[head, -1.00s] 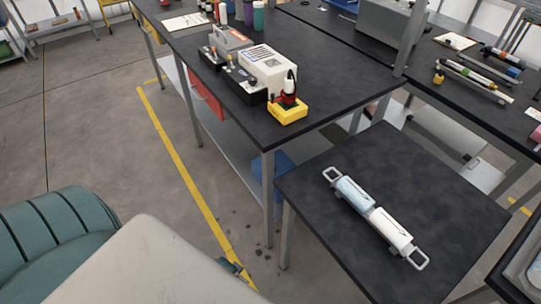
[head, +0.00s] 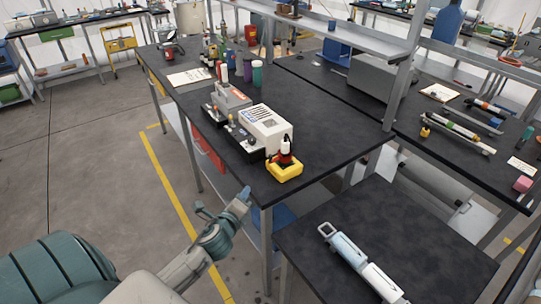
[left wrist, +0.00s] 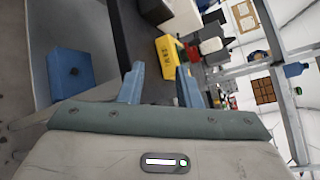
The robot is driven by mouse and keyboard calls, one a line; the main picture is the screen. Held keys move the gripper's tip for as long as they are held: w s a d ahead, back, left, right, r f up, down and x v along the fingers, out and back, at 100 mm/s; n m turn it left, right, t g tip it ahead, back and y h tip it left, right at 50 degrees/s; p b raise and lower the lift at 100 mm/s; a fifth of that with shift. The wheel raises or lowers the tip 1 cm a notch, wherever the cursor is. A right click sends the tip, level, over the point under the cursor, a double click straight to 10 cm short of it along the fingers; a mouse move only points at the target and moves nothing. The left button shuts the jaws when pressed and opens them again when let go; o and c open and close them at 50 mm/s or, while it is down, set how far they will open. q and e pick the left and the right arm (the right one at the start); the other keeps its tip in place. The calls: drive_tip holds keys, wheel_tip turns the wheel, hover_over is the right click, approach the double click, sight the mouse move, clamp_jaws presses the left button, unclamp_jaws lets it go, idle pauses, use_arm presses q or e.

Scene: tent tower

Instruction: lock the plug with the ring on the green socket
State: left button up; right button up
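My left gripper (head: 243,196) is by the near edge of the black bench, and its blue fingers show apart and empty in the left wrist view (left wrist: 160,90). On that bench corner a yellow holder (head: 284,173) carries a red and black piece with a white top (head: 285,150); I cannot tell whether this is the plug. The yellow holder also shows beyond the fingers in the left wrist view (left wrist: 167,58). Small black boxes (head: 243,144) stand behind it beside a white box (head: 266,127). I cannot make out a green socket or a ring. My right gripper is out of view.
A lower black table (head: 400,222) at the right bears a white and pale blue cylinder with end handles (head: 360,262). Bottles (head: 257,73) and a clipboard (head: 188,77) lie farther back on the bench (head: 330,130). A grey shelf post (head: 403,75) rises at the bench's right.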

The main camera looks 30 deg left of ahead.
sight(271, 156)
use_arm(q)
drive_tip(key=shift+w+a+r+m+t+h+p, duration=0.25)
drive_tip(key=shift+w+r+m+t+h+p, duration=0.45)
drive_tip(key=shift+w+m, duration=2.1)
drive_tip(key=shift+w+a+r+m+t+h+p, duration=0.35)
drive_tip(key=shift+w+m+h, duration=0.6)
drive_tip(key=shift+w+m, duration=1.8)
drive_tip(key=shift+w+a+r+m+t+h+p, duration=0.25)
drive_tip(key=shift+w+m+t+h+p, duration=0.5)
drive_tip(key=shift+w+m, duration=2)
drive_tip(key=shift+w+d+n, duration=0.1)
drive_tip(key=shift+w+n, duration=0.7)
clamp_jaws()
